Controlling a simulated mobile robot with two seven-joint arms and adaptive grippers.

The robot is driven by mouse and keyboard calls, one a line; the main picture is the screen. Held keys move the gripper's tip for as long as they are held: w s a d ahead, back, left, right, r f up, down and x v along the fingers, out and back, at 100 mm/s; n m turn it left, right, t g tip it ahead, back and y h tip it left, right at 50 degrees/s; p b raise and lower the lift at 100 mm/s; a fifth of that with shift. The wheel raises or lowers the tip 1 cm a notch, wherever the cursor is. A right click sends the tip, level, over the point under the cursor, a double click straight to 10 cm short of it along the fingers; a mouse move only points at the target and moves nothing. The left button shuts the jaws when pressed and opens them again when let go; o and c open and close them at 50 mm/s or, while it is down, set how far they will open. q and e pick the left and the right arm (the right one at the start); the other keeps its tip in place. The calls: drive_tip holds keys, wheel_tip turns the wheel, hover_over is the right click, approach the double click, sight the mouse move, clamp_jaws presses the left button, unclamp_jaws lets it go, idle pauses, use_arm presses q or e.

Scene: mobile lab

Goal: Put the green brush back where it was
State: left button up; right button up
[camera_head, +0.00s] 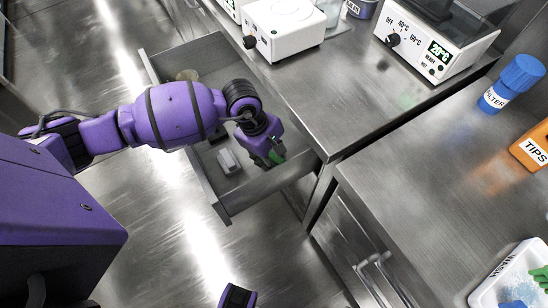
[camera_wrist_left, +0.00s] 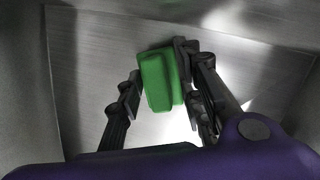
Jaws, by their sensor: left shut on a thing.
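The green brush (camera_head: 277,157) shows only as a small green part at the end of my left gripper (camera_head: 269,150) in the head view; the arm hides the rest. In the left wrist view, the green block-like part (camera_wrist_left: 160,80) sits between the dark fingers of my left gripper (camera_wrist_left: 157,88), which is shut on it. The gripper is over the near end of the open metal drawer (camera_head: 262,191), close to its front corner. I cannot tell whether the brush touches the drawer floor. My right gripper is not in view.
A small grey object (camera_head: 229,161) lies in the drawer, and a round brownish one (camera_head: 187,75) is at its far end. White instruments (camera_head: 284,30) stand on the counter. A white tray (camera_head: 490,291) with green and blue items is at lower right, below the orange tips box (camera_head: 533,147).

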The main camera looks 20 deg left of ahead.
use_arm(q)
drive_tip(key=shift+f, duration=0.25)
drive_tip(key=o, duration=1.1)
drive_tip(key=v, duration=1.2)
drive_tip(key=shift+r+p, duration=0.15)
drive_tip(key=shift+p, duration=0.25)
